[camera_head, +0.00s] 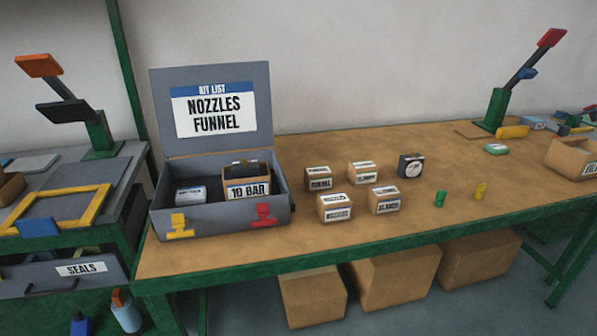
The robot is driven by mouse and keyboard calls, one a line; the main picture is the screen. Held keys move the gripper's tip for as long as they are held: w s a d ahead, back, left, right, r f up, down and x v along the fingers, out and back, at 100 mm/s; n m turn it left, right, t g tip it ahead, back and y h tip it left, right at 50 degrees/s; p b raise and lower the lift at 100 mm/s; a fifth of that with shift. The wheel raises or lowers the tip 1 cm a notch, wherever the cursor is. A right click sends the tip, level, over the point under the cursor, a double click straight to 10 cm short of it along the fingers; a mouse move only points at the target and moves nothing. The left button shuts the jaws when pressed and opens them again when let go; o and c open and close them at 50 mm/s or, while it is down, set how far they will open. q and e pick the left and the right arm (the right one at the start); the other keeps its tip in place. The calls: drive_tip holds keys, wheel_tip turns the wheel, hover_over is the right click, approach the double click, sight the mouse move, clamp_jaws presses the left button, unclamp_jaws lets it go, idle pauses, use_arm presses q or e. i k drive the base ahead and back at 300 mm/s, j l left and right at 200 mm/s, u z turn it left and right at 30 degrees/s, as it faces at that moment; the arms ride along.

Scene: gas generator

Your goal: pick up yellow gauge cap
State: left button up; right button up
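A small upright yellow piece, which looks like the yellow gauge cap (480,191), stands on the right part of the wooden workbench (400,235). A similar small green piece (440,198) stands to its left, a short gap away. A dark block with a round white dial (411,166), which looks like a gauge, stands further back and to the left. Neither of my grippers shows in the head view. Nothing touches the yellow piece.
Several small labelled boxes (336,207) stand left of the green piece. An open grey kit case (222,222) is at the bench's left end. A cardboard bin (575,158) and a green stand (492,111) are at the right. The bench around the yellow piece is clear.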

sight(480, 188)
drive_tip(key=l+u, duration=0.15)
drive_tip(key=u, duration=0.4)
drive_tip(key=l+u, duration=0.6)
drive_tip(key=l, duration=0.25)
drive_tip(key=k+l, duration=0.1)
drive_tip(key=l, duration=0.25)
drive_tip(key=k+l+u, duration=0.15)
drive_tip(key=l, duration=0.55)
drive_tip(key=k+l+u, duration=0.15)
drive_tip(key=l, duration=0.2)
drive_tip(key=k+l, duration=0.15)
drive_tip(key=l, duration=0.2)
